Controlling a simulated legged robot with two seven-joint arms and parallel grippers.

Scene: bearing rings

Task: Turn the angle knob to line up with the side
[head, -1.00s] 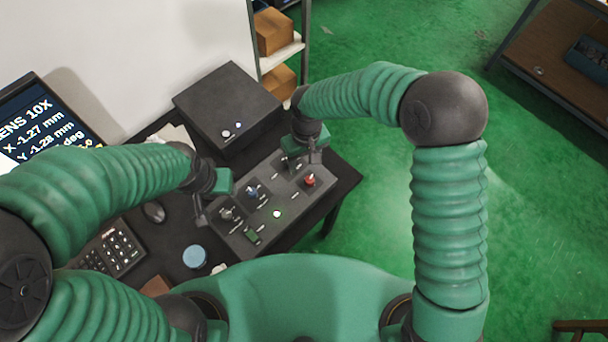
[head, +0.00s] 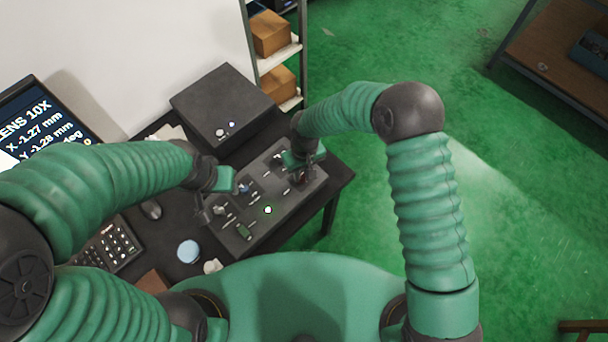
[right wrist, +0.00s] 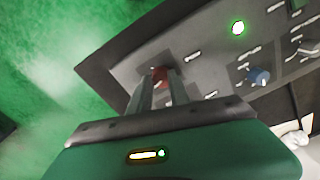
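A dark control panel (head: 285,203) on the desk carries several knobs with small white labels too small to read. A red knob (right wrist: 158,74) shows in the right wrist view at the tips of my right gripper (right wrist: 160,88). Its two fingers are parallel with a narrow gap, and I cannot tell whether they touch the knob. In the head view the right gripper (head: 304,172) largely covers the red knob. A blue knob (right wrist: 259,75) stands apart from it. My left gripper (head: 207,212) hangs by the panel's left end; its finger opening is unclear.
A lit green-white button (head: 268,210) is on the panel. A monitor (head: 35,120) at left shows X -1.27 mm and Y -1.28 mm; its angle line is partly hidden. A dark box (head: 222,104), keypad (head: 112,246) and blue round item (head: 189,251) are on the desk.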

